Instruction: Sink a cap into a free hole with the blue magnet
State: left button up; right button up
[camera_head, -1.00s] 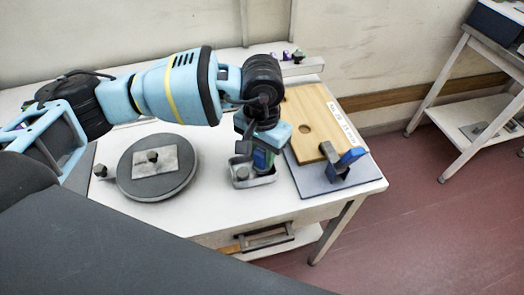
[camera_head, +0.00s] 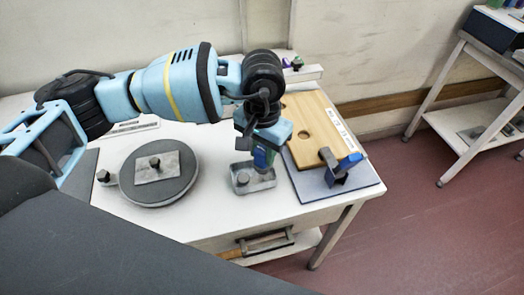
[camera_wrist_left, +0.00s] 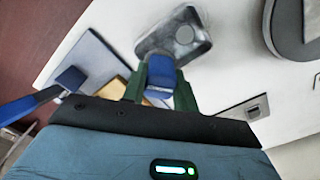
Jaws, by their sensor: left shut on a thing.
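My left gripper (camera_head: 264,160) points down over the back part of a shallow metal tray (camera_head: 266,184). In the left wrist view its green fingers (camera_wrist_left: 160,88) are shut on the blue magnet (camera_wrist_left: 161,70). A small dark round piece, perhaps a cap (camera_head: 242,178), sits in the tray; it shows as a grey disc in the left wrist view (camera_wrist_left: 184,34). I cannot tell whether the magnet touches anything below. The wooden board (camera_head: 312,112) to the right has a visible round hole (camera_head: 304,135). My right gripper is not in view.
A blue-and-dark clamp-like piece (camera_head: 342,166) stands at the board's near edge, on a blue-grey mat (camera_head: 313,188). A round dark turntable (camera_head: 182,190) with a metal plate (camera_head: 160,172) is left of the tray. White table surface lies bare between them.

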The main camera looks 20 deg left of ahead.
pick_arm(q)
jog(key=shift+r, duration=1.05)
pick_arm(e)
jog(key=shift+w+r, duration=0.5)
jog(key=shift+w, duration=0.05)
pick_arm(q)
jog(key=shift+p, duration=0.3)
